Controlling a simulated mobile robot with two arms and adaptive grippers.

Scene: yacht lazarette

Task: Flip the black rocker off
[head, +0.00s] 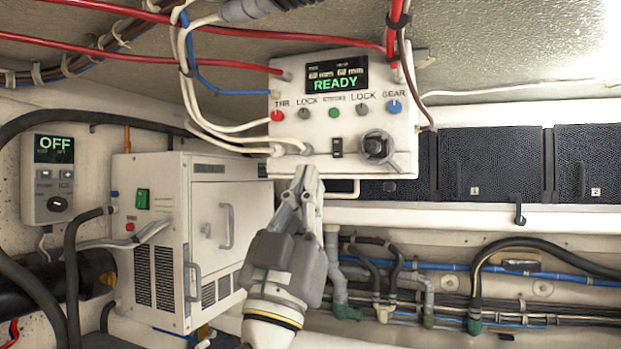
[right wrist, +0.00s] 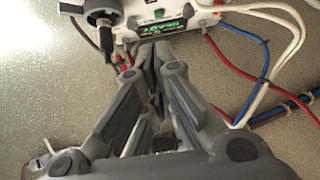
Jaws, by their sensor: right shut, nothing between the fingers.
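The white control box (head: 300,148) hangs at upper centre, with a lit screen (head: 336,78) reading READY. A small black rocker (head: 337,147) sits low on its front face, left of a large black rotary knob (head: 377,147). I cannot tell which way the rocker is set. My right gripper (head: 307,172) is shut and empty. In the head view its fingertips are just below and left of the rocker, near the box's lower edge. In the right wrist view the shut fingers (right wrist: 154,52) point at the box (right wrist: 205,15) and the rocker does not show. My left gripper is out of view.
The box also carries a red knob (head: 277,116), a green button (head: 334,112) and a blue knob (head: 394,107). Cables run left from it. A white cabinet with a green switch (head: 142,199) and a wall panel reading OFF (head: 54,149) stand left. Pipes and hoses run lower right.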

